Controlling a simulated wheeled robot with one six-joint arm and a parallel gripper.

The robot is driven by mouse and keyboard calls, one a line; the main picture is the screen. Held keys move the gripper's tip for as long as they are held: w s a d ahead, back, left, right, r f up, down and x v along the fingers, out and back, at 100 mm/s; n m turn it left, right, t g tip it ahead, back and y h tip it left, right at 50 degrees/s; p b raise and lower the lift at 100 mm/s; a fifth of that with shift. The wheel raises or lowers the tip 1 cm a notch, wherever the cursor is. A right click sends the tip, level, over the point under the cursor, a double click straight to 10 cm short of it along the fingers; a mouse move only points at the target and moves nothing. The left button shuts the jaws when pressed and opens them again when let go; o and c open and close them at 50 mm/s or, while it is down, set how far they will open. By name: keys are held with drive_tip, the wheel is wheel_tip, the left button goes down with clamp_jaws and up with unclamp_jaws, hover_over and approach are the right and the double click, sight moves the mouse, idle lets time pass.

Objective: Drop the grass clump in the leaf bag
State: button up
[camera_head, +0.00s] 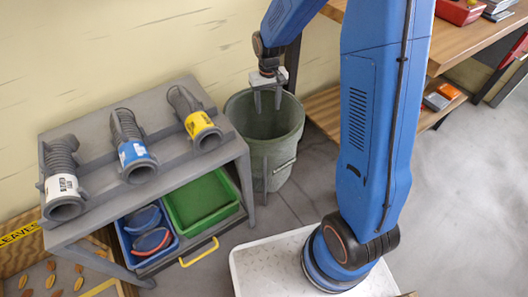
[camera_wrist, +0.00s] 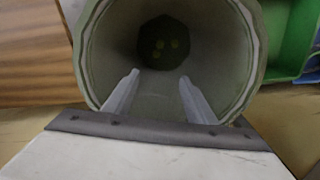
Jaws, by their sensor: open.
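My gripper (camera_head: 267,104) is open and hangs over the mouth of a round grey-green bag or bin (camera_head: 268,160). Its two fingers also show in the wrist view (camera_wrist: 159,80), apart, with nothing between them, pointing into the same container (camera_wrist: 240,60). Deep inside, a dark patch (camera_wrist: 163,42) with a few small yellow-green spots shows; I cannot tell whether it is the grass clump or the container's bottom. No grass clump can be made out for certain in either view.
A grey cart (camera_head: 95,120) with several ribbed tubes stands left of the container. Below are a blue tray (camera_head: 143,258) and a green tray (camera_head: 203,203). A box labelled LEAVES (camera_head: 18,236) is at lower left. Wooden shelves (camera_head: 325,112) stand at right. Floor at far right is clear.

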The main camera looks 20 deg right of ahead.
wheel_tip(320, 180, up, 17)
idle(0.5)
idle(0.4)
